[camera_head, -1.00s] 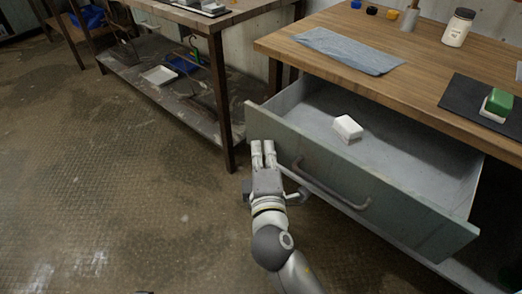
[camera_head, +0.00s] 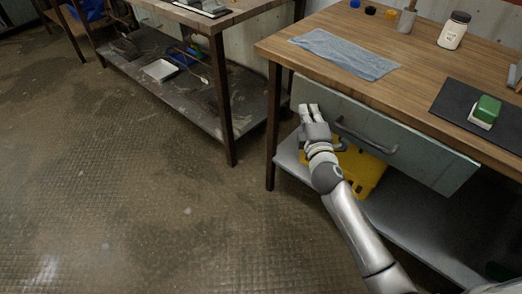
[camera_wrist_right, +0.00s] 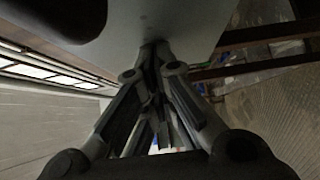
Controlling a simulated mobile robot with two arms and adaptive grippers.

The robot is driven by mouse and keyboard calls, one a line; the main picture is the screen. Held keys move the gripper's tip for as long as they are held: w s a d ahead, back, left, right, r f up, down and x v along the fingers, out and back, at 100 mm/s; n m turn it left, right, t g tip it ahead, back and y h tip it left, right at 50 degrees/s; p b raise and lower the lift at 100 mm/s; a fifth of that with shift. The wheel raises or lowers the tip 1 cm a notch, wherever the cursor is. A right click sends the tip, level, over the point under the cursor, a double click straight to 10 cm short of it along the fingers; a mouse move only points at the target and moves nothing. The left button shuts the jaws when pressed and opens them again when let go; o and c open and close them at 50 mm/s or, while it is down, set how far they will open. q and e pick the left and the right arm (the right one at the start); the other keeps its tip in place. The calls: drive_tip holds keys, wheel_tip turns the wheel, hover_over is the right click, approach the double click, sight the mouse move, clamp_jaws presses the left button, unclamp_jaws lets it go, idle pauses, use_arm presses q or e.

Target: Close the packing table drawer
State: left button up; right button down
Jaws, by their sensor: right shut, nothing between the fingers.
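The packing table drawer (camera_head: 420,158) has a grey-green front with a curved handle (camera_head: 366,138). Its front sits close under the wooden tabletop, and its inside is hidden. I cannot tell from here whether a small gap is left. My right gripper (camera_head: 309,107) is shut and empty, its fingertips at the left end of the drawer front, left of the handle. In the right wrist view the shut fingers (camera_wrist_right: 152,48) meet a pale flat panel (camera_wrist_right: 185,22). My left gripper is not in view.
The packing table (camera_head: 345,85) holds a blue cloth (camera_head: 345,54), a white jar (camera_head: 453,32) and a green-and-white block (camera_head: 485,112) on a dark mat. A yellow object (camera_head: 368,175) lies on the lower shelf. Another table (camera_head: 220,18) stands left. The floor at left is clear.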

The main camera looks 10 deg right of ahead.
drive_tip(key=w+d, duration=0.2)
drive_tip(key=d, duration=0.1)
drive_tip(key=shift+w, duration=0.15)
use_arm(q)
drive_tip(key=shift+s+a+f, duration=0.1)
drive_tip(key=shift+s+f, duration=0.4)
use_arm(e)
drive_tip(key=shift+r, duration=0.1)
drive_tip(key=shift+d, duration=0.15)
